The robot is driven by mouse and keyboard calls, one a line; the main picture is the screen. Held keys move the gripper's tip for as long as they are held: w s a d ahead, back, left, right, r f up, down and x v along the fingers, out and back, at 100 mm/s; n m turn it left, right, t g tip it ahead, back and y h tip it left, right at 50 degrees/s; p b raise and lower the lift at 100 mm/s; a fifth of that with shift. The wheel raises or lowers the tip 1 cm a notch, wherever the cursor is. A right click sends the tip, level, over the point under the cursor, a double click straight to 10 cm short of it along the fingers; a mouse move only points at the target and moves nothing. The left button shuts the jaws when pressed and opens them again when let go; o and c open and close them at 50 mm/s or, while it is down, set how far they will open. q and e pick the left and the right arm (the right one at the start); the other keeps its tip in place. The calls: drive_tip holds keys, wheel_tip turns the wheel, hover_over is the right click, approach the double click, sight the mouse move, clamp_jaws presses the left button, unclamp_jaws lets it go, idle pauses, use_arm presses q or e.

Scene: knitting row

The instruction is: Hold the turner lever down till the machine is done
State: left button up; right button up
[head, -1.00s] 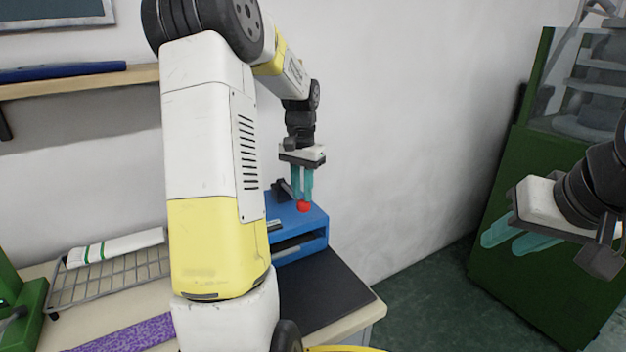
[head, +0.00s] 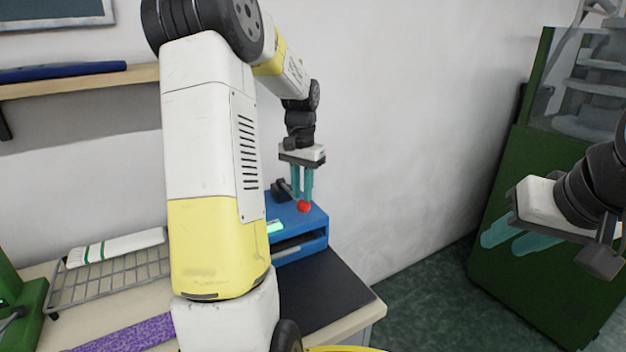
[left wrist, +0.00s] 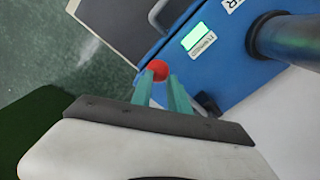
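The turner lever is a dark arm (head: 283,191) with a red knob (head: 304,206), on top of a blue machine (head: 312,222). My left gripper (head: 302,198) points down with its teal fingertips at the knob. In the left wrist view the red knob (left wrist: 158,69) shows at the tips of the fingers (left wrist: 160,80), which stand a little apart. I cannot tell whether they grip it or only press on it. A lit green display (left wrist: 198,39) on the machine carries a label that seems to read TURNED. My right gripper (head: 513,239) is open and empty at the right.
The machine stands on a table by a dark mat (head: 335,288). A green cabinet (head: 540,285) stands at the right. My left arm hides part of the table.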

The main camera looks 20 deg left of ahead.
idle(0.4)
use_arm(q)
wheel_tip(320, 180, up, 13)
idle(1.3)
idle(0.3)
drive_tip(key=s+d+t, duration=0.2)
drive_tip(key=s+d, duration=0.2)
drive_tip(key=s, duration=0.3)
drive_tip(key=s+d+f+n+t+h, duration=0.1)
drive_tip(key=s+d, duration=0.3)
drive_tip(key=s, duration=0.4)
drive_tip(key=s+d+f+t+h, duration=0.1)
drive_tip(key=s+d+t, duration=0.2)
drive_tip(key=s, duration=0.4)
drive_tip(key=shift+s+d+n, duration=0.35)
drive_tip(key=shift+d+n, duration=0.05)
drive_tip(key=shift+d, duration=0.25)
